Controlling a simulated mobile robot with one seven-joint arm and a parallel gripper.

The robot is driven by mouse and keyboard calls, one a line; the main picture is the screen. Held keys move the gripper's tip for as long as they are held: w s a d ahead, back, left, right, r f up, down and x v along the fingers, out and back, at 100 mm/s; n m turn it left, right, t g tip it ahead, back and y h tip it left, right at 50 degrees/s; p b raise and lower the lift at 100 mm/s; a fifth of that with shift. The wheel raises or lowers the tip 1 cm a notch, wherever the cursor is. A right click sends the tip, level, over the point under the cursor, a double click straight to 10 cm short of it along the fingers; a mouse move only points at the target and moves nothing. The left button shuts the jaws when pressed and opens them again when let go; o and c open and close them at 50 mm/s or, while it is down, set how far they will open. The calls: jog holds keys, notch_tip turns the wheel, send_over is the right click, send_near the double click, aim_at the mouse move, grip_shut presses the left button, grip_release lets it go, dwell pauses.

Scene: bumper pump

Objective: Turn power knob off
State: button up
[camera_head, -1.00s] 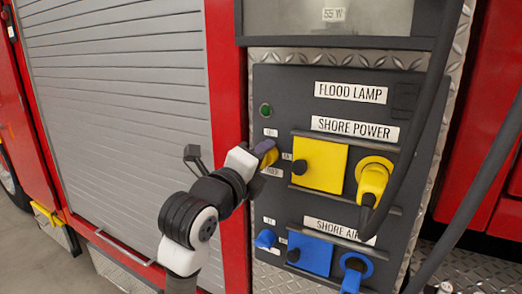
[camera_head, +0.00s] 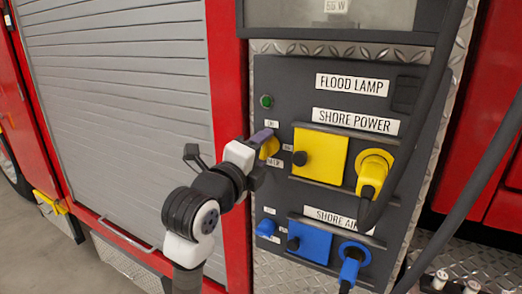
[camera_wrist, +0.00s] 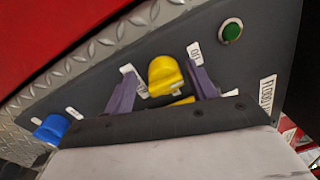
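The yellow power knob (camera_head: 270,147) is on the dark panel, left of the yellow shore power cover. In the wrist view, the knob (camera_wrist: 163,74) sits between the two purple fingers of my gripper (camera_wrist: 161,88). The fingers are spread, with a gap visible on both sides of the knob. In the head view, my gripper (camera_head: 262,137) is at the panel by the knob and partly overlaps it. White labels stand above and below the knob; the "ON" label (camera_wrist: 194,50) shows in the wrist view.
A green light (camera_head: 266,101) is above the knob. A blue knob (camera_head: 266,228) is below. The yellow cover (camera_head: 320,153) and yellow plug (camera_head: 372,175) are to the right. Dark cables cross the right side. A grey shutter (camera_head: 120,100) is left of the panel.

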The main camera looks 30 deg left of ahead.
jog(key=shift+d+r, duration=0.1)
jog(key=s+b, duration=0.3)
jog(key=s, duration=1.1)
jog(key=shift+f, duration=0.4)
jog(key=shift+w, duration=0.1)
